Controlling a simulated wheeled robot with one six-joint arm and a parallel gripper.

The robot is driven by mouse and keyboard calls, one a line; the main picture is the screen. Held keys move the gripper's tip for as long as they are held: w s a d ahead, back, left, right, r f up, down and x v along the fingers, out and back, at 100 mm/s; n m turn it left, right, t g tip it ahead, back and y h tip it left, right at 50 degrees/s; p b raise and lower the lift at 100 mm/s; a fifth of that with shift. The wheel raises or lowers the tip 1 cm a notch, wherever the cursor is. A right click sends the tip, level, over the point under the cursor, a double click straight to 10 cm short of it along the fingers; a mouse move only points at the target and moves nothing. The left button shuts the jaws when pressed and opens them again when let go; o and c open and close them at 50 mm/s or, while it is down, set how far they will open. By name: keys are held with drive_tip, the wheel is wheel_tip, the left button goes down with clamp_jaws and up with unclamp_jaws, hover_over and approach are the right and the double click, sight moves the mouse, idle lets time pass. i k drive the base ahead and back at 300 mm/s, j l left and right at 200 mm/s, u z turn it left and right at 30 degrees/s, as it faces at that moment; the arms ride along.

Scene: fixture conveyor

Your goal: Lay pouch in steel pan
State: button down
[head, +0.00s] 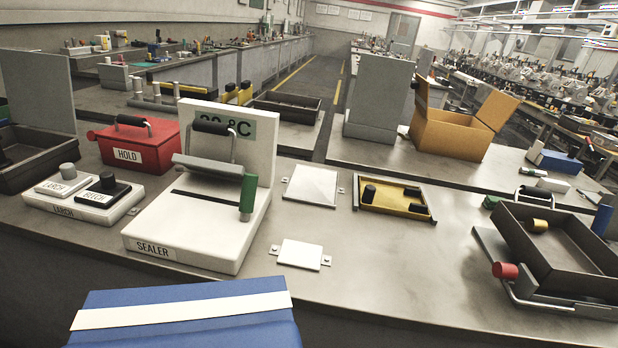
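No pouch can be made out for certain. A flat white square (313,185) with small side tabs lies mid-bench; a smaller white square (300,254) with tabs lies nearer. I cannot tell whether either is a pouch or a fixture plate. No steel pan is clearly identifiable; a grey metal base (487,243) at the right has a raised rim and a red knob, with a dark tray (576,262) tilted on it. The white sealer (205,238) stands left of centre, with a grey bar and a green handle. My gripper is not in view.
A shallow yellow tray (393,203) with black knobs lies centre right. An open orange carton (452,132) stands behind. The bench top (400,270) is clear at front centre.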

sight(299, 200)
drive_tip(key=i, duration=2)
